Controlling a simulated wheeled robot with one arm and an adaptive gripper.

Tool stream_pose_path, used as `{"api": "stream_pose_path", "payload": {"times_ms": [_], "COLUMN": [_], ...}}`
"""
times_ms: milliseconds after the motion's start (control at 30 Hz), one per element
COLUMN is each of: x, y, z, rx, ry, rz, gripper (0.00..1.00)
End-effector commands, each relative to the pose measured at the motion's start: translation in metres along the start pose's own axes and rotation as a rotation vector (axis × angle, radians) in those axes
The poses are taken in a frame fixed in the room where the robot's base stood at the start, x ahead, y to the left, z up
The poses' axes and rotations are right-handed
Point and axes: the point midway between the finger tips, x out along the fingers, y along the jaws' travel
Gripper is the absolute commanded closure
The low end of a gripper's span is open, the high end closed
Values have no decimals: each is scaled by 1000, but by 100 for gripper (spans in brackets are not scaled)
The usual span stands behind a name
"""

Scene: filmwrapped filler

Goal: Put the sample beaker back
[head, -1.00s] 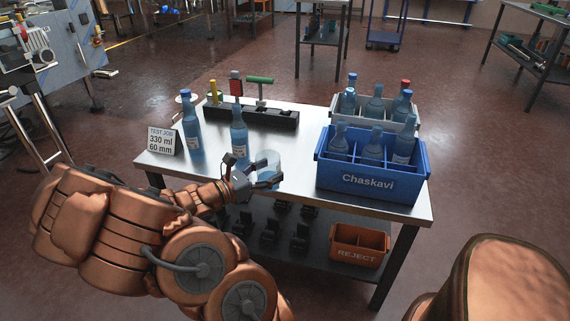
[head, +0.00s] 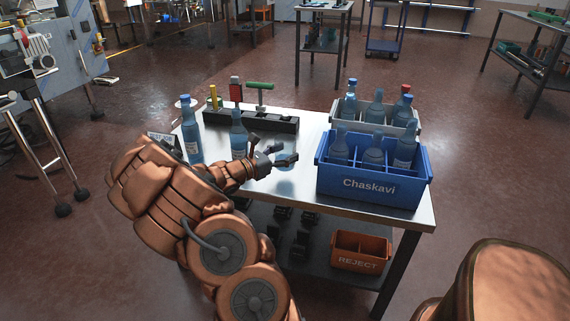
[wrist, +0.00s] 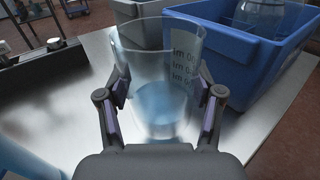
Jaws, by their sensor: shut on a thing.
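The sample beaker (wrist: 160,75) is clear, with dark markings and a little blue liquid in the bottom. In the wrist view it stands upright between the fingers of my gripper (wrist: 162,100), which is shut on its sides. In the head view my gripper (head: 279,160) is over the table's middle, right of a blue bottle (head: 239,140) and left of the blue crate. There the beaker (head: 285,157) is mostly hidden by the fingers. I cannot tell whether its base touches the steel table (head: 300,190).
A blue "Chaskavi" crate (head: 368,185) with bottles stands at right, a grey crate (head: 417,130) behind it. A black rack (head: 285,124) is at the back. Another bottle (head: 191,135) and a partly hidden sign (head: 160,138) are at left. An orange REJECT bin (head: 361,251) sits below.

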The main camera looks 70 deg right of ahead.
Motion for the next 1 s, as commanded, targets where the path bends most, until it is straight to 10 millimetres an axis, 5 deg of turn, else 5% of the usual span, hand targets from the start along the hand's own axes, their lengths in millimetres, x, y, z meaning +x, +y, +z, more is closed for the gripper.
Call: {"api": "stream_pose_path", "payload": {"times_ms": [400, 800, 833, 1000], "x": [2, 2, 2, 2], "y": [1, 1, 1, 1], "z": [-37, -39, -39, -38], "rx": [-4, -2, -1, -1], "ry": [0, -2, -1, -1], "rz": [0, 0, 0, 0], "gripper": [82, 82, 32, 14]}}
